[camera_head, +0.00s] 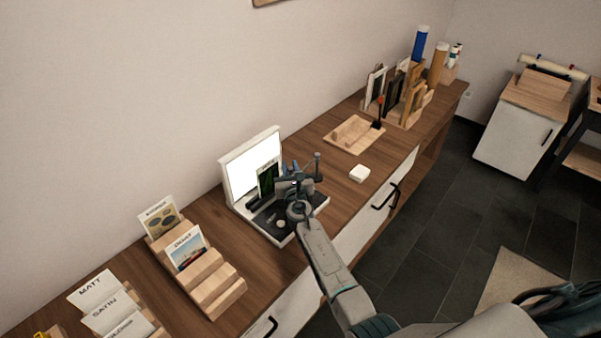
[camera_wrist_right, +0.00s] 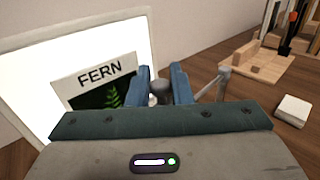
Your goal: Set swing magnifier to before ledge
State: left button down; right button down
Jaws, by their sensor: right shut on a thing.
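The swing magnifier's grey post (camera_head: 317,168) stands at the right of the light stand's base, and it also shows in the wrist view (camera_wrist_right: 223,82). My right gripper (camera_head: 293,178) is over the base, in front of the lit panel. In the wrist view its blue fingers (camera_wrist_right: 162,85) are shut on a dark round knob (camera_wrist_right: 160,92), which appears to be the magnifier's handle. The lens and most of the swing arm are hidden by the gripper. A FERN card (camera_wrist_right: 100,82) leans before the panel (camera_head: 240,172); the ledge under it is mostly hidden. My left gripper is not in view.
A white block (camera_head: 359,173) and a wooden tray (camera_head: 350,135) lie to the right on the wooden counter (camera_head: 330,205). Wooden steps with cards (camera_head: 215,285) stand at left. A rack of frames (camera_head: 405,110) is at the far end.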

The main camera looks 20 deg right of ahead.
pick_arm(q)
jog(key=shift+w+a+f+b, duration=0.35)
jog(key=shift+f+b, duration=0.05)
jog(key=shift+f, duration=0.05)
pick_arm(e)
jog(key=shift+w+a+r+m+g+h, duration=0.1)
jog(key=shift+w+a+m+g+h, duration=0.25)
jog(key=shift+w+m+h, duration=0.5)
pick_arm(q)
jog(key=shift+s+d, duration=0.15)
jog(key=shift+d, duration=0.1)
pick_arm(e)
jog(key=shift+s, duration=0.15)
jog(key=c, duration=1.4)
grip_release()
jog(key=shift+a, duration=0.1)
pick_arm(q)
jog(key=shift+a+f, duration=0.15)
pick_arm(e)
jog(key=v, duration=1)
jog(key=shift+s+a, duration=0.15)
jog(key=shift+s, duration=0.15)
